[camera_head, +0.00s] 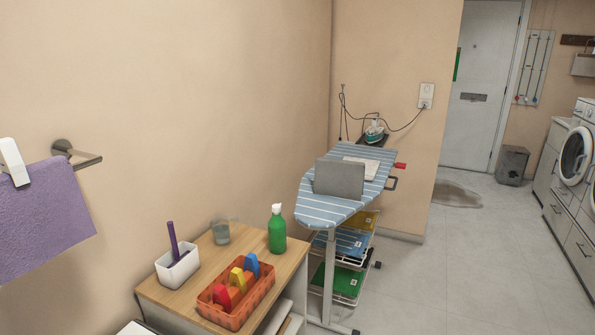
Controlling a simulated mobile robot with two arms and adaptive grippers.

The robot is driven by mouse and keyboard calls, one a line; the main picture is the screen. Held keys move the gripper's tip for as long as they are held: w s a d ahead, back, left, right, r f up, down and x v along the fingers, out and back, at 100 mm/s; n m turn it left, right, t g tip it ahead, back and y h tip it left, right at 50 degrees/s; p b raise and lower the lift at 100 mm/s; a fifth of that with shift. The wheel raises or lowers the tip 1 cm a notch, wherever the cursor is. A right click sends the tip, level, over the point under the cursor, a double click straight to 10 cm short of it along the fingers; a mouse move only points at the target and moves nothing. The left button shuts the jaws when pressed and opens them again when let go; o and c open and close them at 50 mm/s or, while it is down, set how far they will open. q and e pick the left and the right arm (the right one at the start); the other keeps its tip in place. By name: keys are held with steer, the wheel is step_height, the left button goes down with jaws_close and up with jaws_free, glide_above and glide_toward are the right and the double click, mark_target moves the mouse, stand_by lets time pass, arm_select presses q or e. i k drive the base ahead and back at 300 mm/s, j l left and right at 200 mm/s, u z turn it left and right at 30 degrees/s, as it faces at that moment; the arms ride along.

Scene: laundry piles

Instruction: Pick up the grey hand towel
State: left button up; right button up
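A flat grey rectangular piece (339,181) is on the blue striped ironing board (318,208), near its middle. It looks like the grey hand towel, but at this size I cannot tell for sure that it is cloth. Part of it hides a whitish folded item (366,166) behind it. A purple towel (45,220) hangs from a wall rail (82,155) at the far left. Neither of my grippers shows in this view.
A wooden cabinet (160,291) at the front holds an orange caddy (240,308), a white pot (177,268), a glass (221,233) and a green bottle (277,232). An iron (374,132) stands at the board's far end.

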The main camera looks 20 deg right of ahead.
mark_target(344, 180)
steer(key=i+l+u, duration=0.2)
steer(key=l, duration=0.2)
steer(key=i+l+u, duration=0.2)
steer(key=l, duration=0.25)
steer(key=l+u, duration=0.2)
steer(key=l, duration=0.2)
steer(key=i+l+u, duration=0.2)
steer(key=l, duration=0.25)
steer(key=k, duration=0.1)
